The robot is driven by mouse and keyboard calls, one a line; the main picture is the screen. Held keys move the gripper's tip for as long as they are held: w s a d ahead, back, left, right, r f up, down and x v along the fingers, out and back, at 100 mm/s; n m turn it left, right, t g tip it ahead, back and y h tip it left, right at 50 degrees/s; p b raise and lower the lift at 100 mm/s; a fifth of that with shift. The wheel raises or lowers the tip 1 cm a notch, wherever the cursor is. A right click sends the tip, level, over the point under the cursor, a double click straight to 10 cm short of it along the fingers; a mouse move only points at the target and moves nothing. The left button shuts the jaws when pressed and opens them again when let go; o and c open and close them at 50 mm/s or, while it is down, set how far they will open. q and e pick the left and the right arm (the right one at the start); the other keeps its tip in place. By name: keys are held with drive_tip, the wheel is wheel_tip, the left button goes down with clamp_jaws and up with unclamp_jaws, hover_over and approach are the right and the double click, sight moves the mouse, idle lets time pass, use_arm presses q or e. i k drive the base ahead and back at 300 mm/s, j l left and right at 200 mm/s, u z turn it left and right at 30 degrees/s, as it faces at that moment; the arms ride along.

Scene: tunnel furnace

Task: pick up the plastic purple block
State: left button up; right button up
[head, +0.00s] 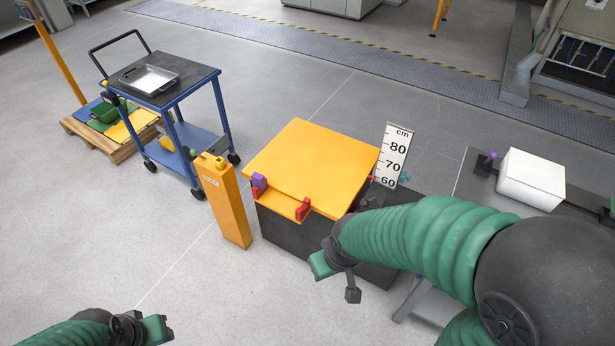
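A small purple block (259,181) sits at the left front corner of an orange-topped dark box (318,160), just above a red piece (256,193). My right gripper (335,273) is in front of the box, to the right of and below the purple block and apart from it. It seems to hold nothing, but its finger opening is unclear. My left gripper (158,329) is low at the bottom left, far from the block; its fingers are too small and angled to read.
Another red piece (302,209) is on the box's front edge. A yellow post (224,203) stands close left of the box. A blue trolley (172,100) is farther left. A height scale (393,154) and a white box (531,178) are to the right. Floor in front is clear.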

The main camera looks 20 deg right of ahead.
sight(259, 179)
drive_tip(key=z, duration=0.35)
drive_tip(key=i+j, duration=0.25)
drive_tip(key=i, duration=0.2)
drive_tip(key=i+j+u, duration=0.1)
drive_tip(key=i, duration=0.3)
drive_tip(key=i+j, duration=0.3)
drive_tip(key=i, duration=0.15)
drive_tip(key=i+j+u, duration=0.1)
drive_tip(key=i, duration=0.35)
drive_tip(key=j, duration=0.1)
